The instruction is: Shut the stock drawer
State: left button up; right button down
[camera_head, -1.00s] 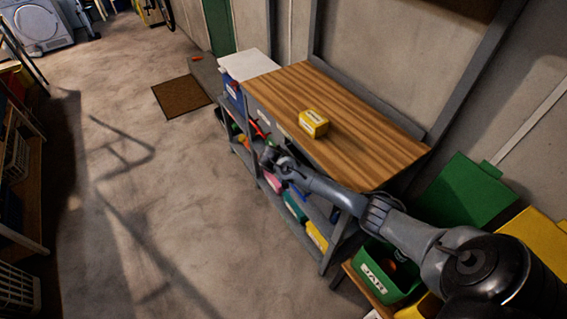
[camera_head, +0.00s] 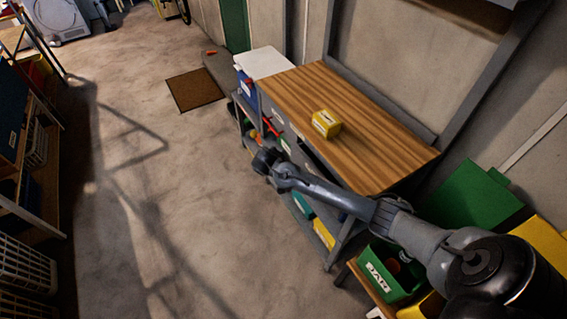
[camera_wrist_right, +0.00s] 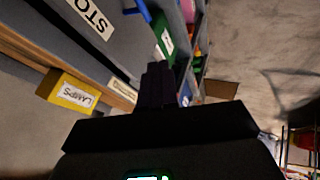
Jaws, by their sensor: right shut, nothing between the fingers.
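The stock drawer is under the wooden bench top, its grey front with a white label (camera_head: 286,146) facing the aisle. A dark gap shows between this front and the bench top, so it appears to stand partly out; how far I cannot tell. In the right wrist view a grey panel with a label reading "STO" (camera_wrist_right: 92,16) fills the upper left. My right gripper (camera_head: 264,160) is shut and empty, just in front of the bench beside the drawer front; its fingers (camera_wrist_right: 156,84) show dark in the wrist view. Contact cannot be told. My left gripper is not in view.
A yellow lamps box (camera_head: 326,123) stands on the bench top (camera_head: 370,145). Coloured bins fill the shelves below. A green jar bin (camera_head: 392,275) is beside the bench at the right. A brown mat (camera_head: 195,89) lies on the floor; the aisle left of the bench is clear.

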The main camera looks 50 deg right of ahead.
jog(key=p, duration=0.1)
send_near(304, 165)
jog(key=w+a+f+b+x, duration=0.1)
jog(key=b+x, duration=0.1)
jog(key=x, duration=0.6)
jog(key=shift+a+f, duration=0.2)
jog(key=shift+s+d+r+p, duration=0.1)
jog(key=shift+s+d+p, duration=0.1)
jog(key=shift+d+p, duration=0.25)
jog(key=shift+s+d+p, duration=0.2)
jog(key=shift+d+p, duration=0.15)
jog(key=shift+d, duration=0.2)
jog(key=shift+s+d, duration=0.1)
jog(key=shift+d, duration=0.2)
jog(key=shift+a, duration=0.15)
